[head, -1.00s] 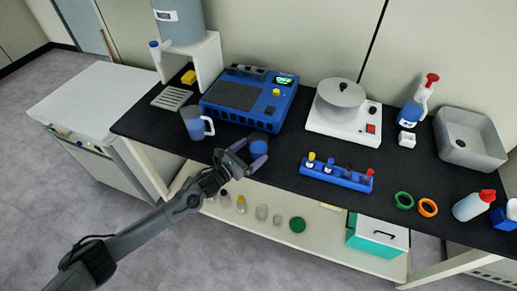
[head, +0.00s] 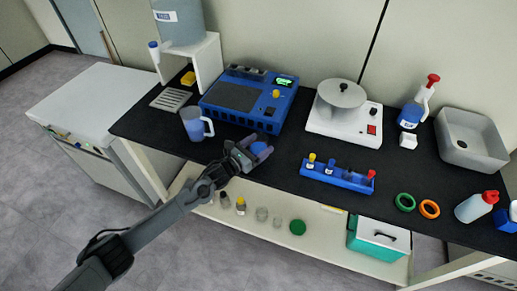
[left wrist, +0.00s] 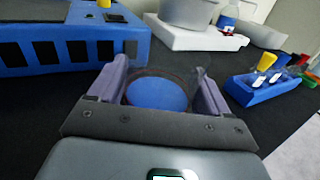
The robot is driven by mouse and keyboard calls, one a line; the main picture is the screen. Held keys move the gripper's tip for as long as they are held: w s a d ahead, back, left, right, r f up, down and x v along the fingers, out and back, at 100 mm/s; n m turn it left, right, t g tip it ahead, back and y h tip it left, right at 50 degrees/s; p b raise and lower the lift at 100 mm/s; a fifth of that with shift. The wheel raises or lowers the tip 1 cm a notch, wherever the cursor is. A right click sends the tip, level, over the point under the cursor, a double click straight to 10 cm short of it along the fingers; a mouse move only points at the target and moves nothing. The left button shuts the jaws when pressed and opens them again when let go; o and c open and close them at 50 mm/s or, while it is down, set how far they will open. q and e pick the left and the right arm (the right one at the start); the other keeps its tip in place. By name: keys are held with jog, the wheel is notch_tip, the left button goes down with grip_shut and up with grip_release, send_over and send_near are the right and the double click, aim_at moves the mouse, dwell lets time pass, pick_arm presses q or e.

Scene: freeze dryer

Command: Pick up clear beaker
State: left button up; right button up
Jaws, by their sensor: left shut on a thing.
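The clear beaker (head: 261,149) with blue contents is near the front edge of the black bench, in front of the blue machine. It also shows in the left wrist view (left wrist: 158,95), where its round rim and blue contents sit between the two purple-grey fingers. My left gripper (head: 252,150) is shut on the beaker, with one finger on each side; it fills the middle of the left wrist view (left wrist: 162,80). The fingers partly hide the beaker in the head view. I cannot tell whether its base touches the bench. My right gripper is in neither view.
A pitcher (head: 194,125) stands left of my gripper. The blue machine (head: 248,98) is just behind the beaker, and a blue vial rack (head: 338,178) is to the right. A white hot-plate device (head: 343,118) stands farther back. Black bench is bare between beaker and rack.

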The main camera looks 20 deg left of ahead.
pick_arm(q)
jog(key=shift+c, duration=0.6)
jog(key=shift+r, duration=0.25)
